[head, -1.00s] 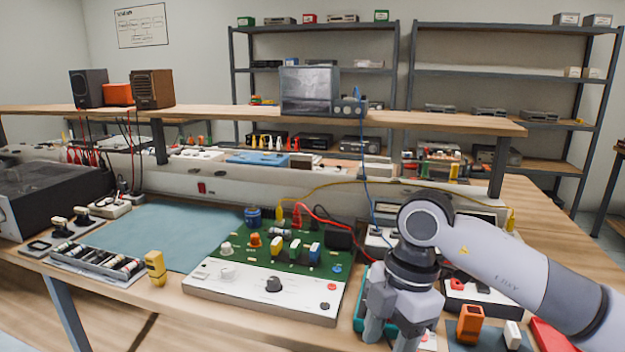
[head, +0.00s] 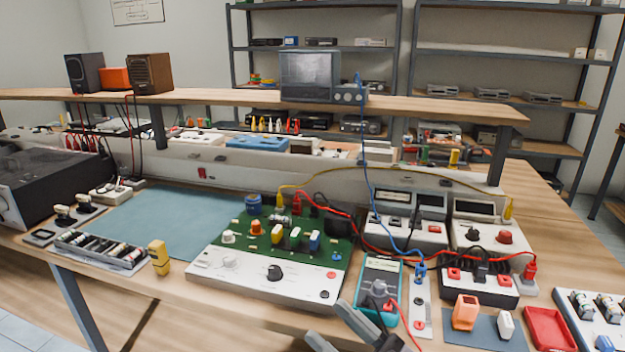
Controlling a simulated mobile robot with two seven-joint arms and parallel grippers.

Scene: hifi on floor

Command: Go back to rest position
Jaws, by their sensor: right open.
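My right gripper (head: 328,321) shows at the bottom edge, just right of centre, with its two grey fingers apart and nothing between them. It is in front of the green circuit board (head: 275,232) with the white front panel (head: 245,280) and left of the lower end of the teal multimeter (head: 367,268). Most of the hand and the arm behind it are outside the picture. My left gripper is not in view.
The workbench holds a blue mat (head: 165,222), a tray of cylindrical parts (head: 100,252), a yellow block (head: 159,257), an orange block (head: 465,312) and a red tray (head: 549,330). Red, blue and yellow cables cross the right half. A raised shelf (head: 220,98) runs behind.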

